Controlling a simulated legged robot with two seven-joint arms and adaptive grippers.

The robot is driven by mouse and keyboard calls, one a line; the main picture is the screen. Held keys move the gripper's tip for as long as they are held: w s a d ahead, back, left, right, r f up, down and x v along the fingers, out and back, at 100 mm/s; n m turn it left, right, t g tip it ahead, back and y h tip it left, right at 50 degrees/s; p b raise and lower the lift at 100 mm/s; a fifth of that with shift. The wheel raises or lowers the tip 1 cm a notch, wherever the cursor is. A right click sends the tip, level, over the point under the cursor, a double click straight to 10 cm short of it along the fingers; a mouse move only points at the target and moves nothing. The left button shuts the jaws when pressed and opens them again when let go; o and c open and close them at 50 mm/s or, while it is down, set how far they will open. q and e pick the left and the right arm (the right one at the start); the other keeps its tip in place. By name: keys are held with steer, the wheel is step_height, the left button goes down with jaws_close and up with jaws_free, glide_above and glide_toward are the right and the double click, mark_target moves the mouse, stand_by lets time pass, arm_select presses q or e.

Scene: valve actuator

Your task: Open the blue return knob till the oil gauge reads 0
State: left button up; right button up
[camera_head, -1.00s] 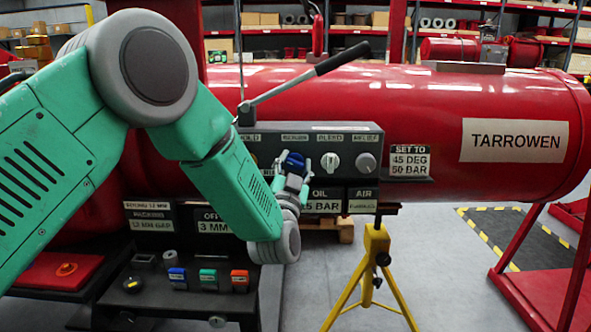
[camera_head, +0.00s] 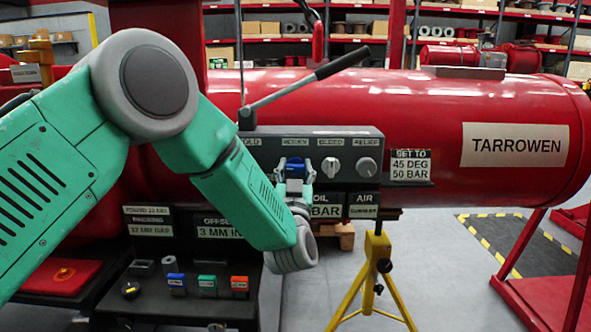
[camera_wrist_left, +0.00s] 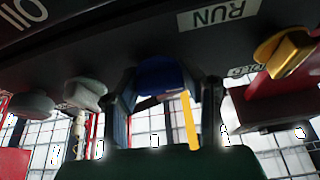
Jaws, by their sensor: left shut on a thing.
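The blue return knob (camera_head: 294,166) sits on the dark control panel (camera_head: 346,146), under a label that seems to read RETURN. My left gripper (camera_head: 296,176) comes up from below and is shut on the knob. In the left wrist view the blue knob (camera_wrist_left: 160,76) lies between the two fingers of the left gripper (camera_wrist_left: 165,98). The oil gauge is not readable; only part of the OIL label (camera_head: 322,198) shows, partly behind my wrist. My right gripper is not in view.
A white bleed knob (camera_head: 330,167) and a grey relief knob (camera_head: 366,167) are to the right on the panel. A long lever (camera_head: 308,84) slants above it. A yellow stand (camera_head: 377,265) is below right. Blue, green and orange blocks (camera_head: 207,285) sit at lower left.

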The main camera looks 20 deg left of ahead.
arm_select(q)
steer(key=shift+d+f, duration=0.1)
steer(key=shift+f, duration=0.35)
steer(key=o, duration=1.2)
steer(key=shift+r, duration=0.2)
steer(key=v, duration=1.2)
